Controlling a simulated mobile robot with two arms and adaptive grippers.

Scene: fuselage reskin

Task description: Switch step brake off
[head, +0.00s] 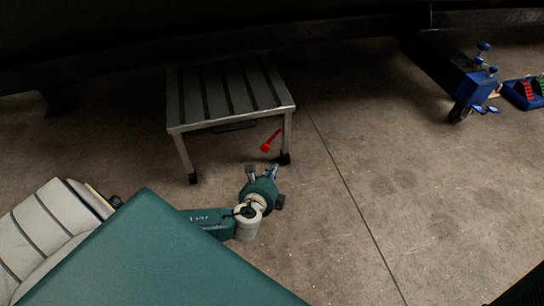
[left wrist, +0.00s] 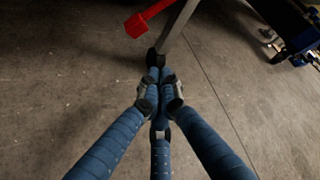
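A metal step (head: 230,88) with a slatted top stands on the concrete floor, on legs with dark casters. Its red brake lever (head: 270,141) sticks out low by the near right leg, slanting down to the left. The lever also shows at the top of the left wrist view (left wrist: 145,19), beside the metal leg. My left gripper (head: 261,171) is just below and in front of the lever, apart from it. The lever's pivot is not clear. My right gripper is not seen.
A blue jack-like stand (head: 474,88) is at the upper right, with a blue tray (head: 522,95) of red and green items beside it. A dark structure hangs across the top. The floor right of the step is clear.

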